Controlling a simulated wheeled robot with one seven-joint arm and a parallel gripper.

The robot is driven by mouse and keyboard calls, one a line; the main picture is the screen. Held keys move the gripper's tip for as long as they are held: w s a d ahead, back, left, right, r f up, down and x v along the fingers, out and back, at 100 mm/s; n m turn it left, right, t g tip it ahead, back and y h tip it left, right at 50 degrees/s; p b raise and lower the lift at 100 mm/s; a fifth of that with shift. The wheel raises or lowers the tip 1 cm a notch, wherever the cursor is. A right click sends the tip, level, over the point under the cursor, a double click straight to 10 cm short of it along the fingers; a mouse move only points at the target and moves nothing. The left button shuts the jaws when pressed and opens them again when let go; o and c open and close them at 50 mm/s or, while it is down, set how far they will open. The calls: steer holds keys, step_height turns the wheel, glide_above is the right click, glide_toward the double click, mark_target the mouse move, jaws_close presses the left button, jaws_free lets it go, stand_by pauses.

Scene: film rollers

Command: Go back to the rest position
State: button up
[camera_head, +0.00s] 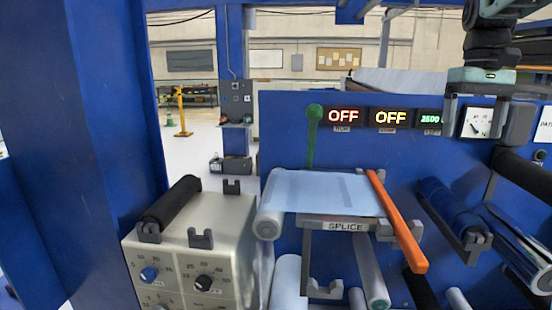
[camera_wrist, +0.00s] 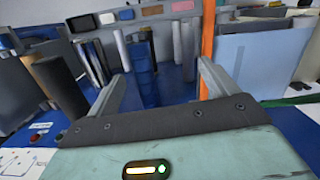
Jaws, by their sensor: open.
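My gripper (camera_head: 480,112) hangs at the upper right in the head view, in front of the blue machine panel (camera_head: 285,140). Its two fingers are apart with nothing between them. In the wrist view my gripper (camera_wrist: 160,85) shows both fingers spread, with a blue roller and floor visible beyond the gap. No object of the task is named apart from my arm.
A splice table (camera_head: 310,190) with an orange bar (camera_head: 395,220) stands in the middle. A grey control box (camera_head: 190,250) bears a black roller (camera_head: 170,205) at the left. A dark blue roller (camera_head: 450,208) is below my gripper. A blue post (camera_head: 85,130) stands at the left.

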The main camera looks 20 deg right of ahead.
steer(key=w+a+f+n+b, duration=0.2)
steer(key=a+f+n+b, duration=0.1)
steer(key=a+f, duration=0.8)
steer(key=w+a+f+n+b, duration=0.25)
steer(key=a+f, duration=0.35)
steer(key=a, duration=0.9)
steer(key=s+a+f+n+t+b, duration=0.1)
steer(key=s+a+f+n+b, duration=0.2)
steer(key=s+a+f+n, duration=0.4)
steer(key=s+a+f, duration=0.7)
steer(key=s+a, duration=0.2)
steer(key=shift+a+f+b, duration=0.25)
steer(key=shift+f+b, duration=0.1)
